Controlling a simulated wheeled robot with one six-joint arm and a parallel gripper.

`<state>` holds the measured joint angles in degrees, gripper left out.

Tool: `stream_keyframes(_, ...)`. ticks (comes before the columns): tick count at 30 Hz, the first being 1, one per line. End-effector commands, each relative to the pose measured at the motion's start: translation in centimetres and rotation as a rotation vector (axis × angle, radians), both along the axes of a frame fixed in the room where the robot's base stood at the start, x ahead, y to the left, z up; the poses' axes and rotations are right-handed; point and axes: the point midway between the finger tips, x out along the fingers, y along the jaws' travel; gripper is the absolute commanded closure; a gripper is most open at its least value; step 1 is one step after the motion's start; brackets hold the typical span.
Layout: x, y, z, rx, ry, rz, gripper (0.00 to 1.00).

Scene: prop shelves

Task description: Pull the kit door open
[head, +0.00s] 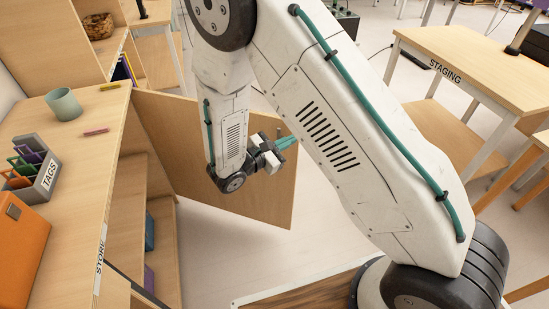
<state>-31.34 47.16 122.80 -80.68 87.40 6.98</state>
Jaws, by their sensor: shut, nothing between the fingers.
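The kit door (255,185) is a light wooden panel in the head view. It stands swung out from the shelf unit on the left, so the cabinet's inside shelves show. My gripper (288,142) is in front of the door's upper part, with teal fingers pointing right. The fingers look closed and hold nothing. I cannot tell whether they touch the door.
The shelf unit's top (95,150) holds a grey-green cup (64,104), a TAGS box (38,177) and an orange case (22,245). A STAGING table (480,62) stands at the right. Open floor (215,255) lies below the door.

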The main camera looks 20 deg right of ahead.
Motion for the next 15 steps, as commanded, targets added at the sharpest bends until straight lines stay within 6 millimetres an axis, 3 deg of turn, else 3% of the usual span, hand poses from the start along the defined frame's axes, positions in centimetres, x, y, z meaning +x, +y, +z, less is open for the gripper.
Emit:
stream_keyframes(1, 0.4, 1.4, -2.9, -0.047, 0.038, 0.083, 1.0)
stream_keyframes(6, 0.8, 5.4, -10.5, -0.162, 0.119, 0.331, 1.0)
stream_keyframes(10, 0.3, 7.4, -14.8, -0.213, 0.161, 0.466, 1.0)
stream_keyframes(15, -0.2, 8.4, -17.5, -0.241, 0.185, 0.55, 1.0)
